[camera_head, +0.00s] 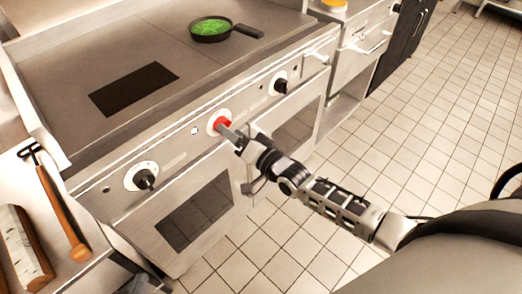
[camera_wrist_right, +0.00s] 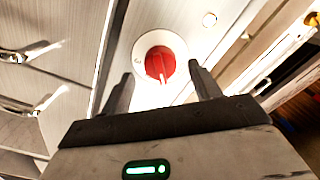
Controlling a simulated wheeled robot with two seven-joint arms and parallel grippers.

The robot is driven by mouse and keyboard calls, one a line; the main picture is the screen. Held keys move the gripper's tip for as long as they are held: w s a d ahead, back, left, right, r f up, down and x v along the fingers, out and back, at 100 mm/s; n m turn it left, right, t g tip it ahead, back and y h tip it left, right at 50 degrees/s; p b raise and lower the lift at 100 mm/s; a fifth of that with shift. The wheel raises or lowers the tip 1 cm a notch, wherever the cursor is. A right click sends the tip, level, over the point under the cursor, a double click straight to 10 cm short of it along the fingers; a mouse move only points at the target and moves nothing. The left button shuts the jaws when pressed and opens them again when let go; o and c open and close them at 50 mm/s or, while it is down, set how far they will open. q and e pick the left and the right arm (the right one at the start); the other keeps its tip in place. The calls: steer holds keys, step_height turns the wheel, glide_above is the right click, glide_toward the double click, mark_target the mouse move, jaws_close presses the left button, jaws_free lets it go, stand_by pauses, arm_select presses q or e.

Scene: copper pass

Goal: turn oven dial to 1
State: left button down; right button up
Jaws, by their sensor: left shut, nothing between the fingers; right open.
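The red oven dial (camera_head: 217,122) sits on a round white plate on the stove's front panel, between black dials to its left and right. My right gripper (camera_head: 228,131) is right in front of it. In the right wrist view, the red dial (camera_wrist_right: 159,63) lies ahead between the two spread fingertips of my right gripper (camera_wrist_right: 161,72); I cannot tell whether they touch it. The marks around the dial are too small to read. My left gripper (camera_head: 137,285) shows only partly at the bottom edge, low beside the stove, shut and away from the dials.
A black dial (camera_head: 145,179) is at the left and another black dial (camera_head: 280,86) at the right. A pan with green food (camera_head: 211,28) stands on the stove top. An orange-handled tool (camera_head: 62,210) lies on the left counter. The tiled floor (camera_head: 440,120) is clear.

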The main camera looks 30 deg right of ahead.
steer(key=v, duration=1.4)
steer(key=s+a+f+n+g+h, duration=0.3)
steer(key=s+a+f+n+g, duration=0.3)
steer(key=s+n, duration=0.2)
steer(key=shift+s+a+f+n+g, duration=0.3)
steer(key=shift+s+a+f, duration=0.1)
steer(key=shift+s, duration=0.1)
